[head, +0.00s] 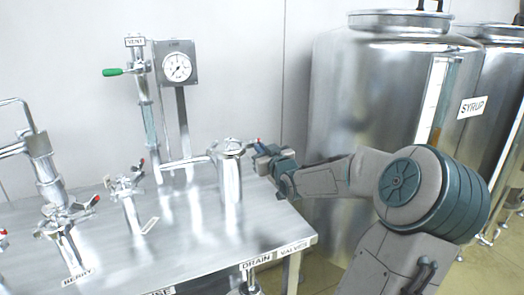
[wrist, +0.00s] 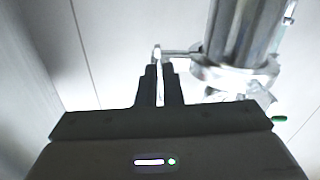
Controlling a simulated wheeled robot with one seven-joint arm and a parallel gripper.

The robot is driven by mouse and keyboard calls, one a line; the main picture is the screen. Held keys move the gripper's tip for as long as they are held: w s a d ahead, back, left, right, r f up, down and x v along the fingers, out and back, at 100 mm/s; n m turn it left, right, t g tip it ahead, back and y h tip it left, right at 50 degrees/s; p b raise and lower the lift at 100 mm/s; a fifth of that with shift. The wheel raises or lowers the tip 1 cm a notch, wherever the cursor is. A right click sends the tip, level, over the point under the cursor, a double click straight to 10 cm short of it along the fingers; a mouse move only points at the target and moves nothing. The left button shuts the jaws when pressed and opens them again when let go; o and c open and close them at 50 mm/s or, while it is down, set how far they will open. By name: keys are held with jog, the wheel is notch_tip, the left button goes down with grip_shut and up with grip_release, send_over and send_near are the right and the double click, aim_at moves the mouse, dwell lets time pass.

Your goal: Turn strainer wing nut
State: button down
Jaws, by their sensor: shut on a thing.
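The strainer (head: 230,178) is an upright steel cylinder with a clamped lid near the right end of the steel bench in the head view. My gripper (head: 260,156) is at the right side of its lid clamp. In the wrist view the strainer body (wrist: 243,30) is at the upper right, with the clamp ring around it. A thin rod runs left from the clamp to a small metal wing nut (wrist: 157,53). My gripper (wrist: 159,72) is shut on the wing nut, with its fingers close together; the part between the fingers is mostly hidden.
A gauge panel (head: 177,65) and a green-handled vent valve (head: 114,72) stand behind. Other clamped fittings (head: 128,190) with red-tipped levers stand left on the bench (head: 185,245). A large syrup tank (head: 370,100) rises behind my arm, right of the bench.

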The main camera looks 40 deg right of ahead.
jog(key=c, duration=1.6)
grip_release()
jog(key=p+v, duration=0.5)
jog(key=v, duration=0.9)
jog(key=shift+w, duration=0.1)
